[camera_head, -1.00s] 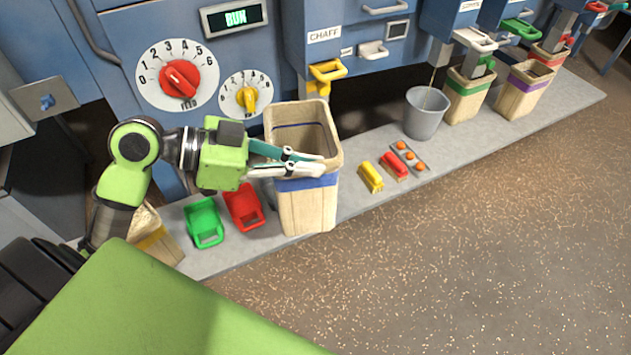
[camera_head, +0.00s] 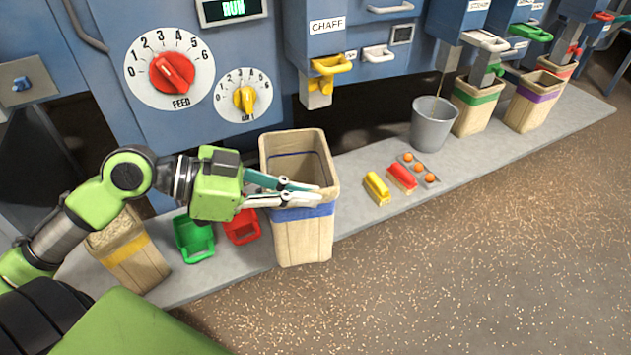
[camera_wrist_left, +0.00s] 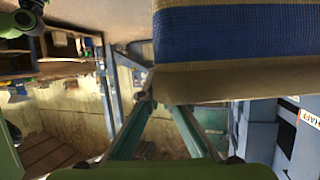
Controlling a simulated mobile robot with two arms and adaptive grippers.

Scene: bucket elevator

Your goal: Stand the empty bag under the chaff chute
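The empty bag (camera_head: 303,240), tan with a blue band, is upright in front of the machine, its mouth open and nothing seen inside. The chaff chute (camera_head: 316,97), with a yellow handle under the CHAFF label, is above and behind the bag's mouth. My left gripper (camera_head: 318,194) comes from the left; its fingers close on the bag's near rim. The left wrist view shows its fingers converging (camera_wrist_left: 160,103) beside the bag's blue-banded wall (camera_wrist_left: 235,35). The bag's bottom overlaps the platform's front edge; I cannot tell whether it touches. My right gripper is out of view.
Green (camera_head: 194,240) and red (camera_head: 242,227) scoops and a filled yellow-banded bag (camera_head: 130,250) are left on the platform (camera_head: 350,215). Yellow (camera_head: 377,188) and red (camera_head: 402,178) brushes and a grey bucket (camera_head: 432,125) are right. Open floor lies in front.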

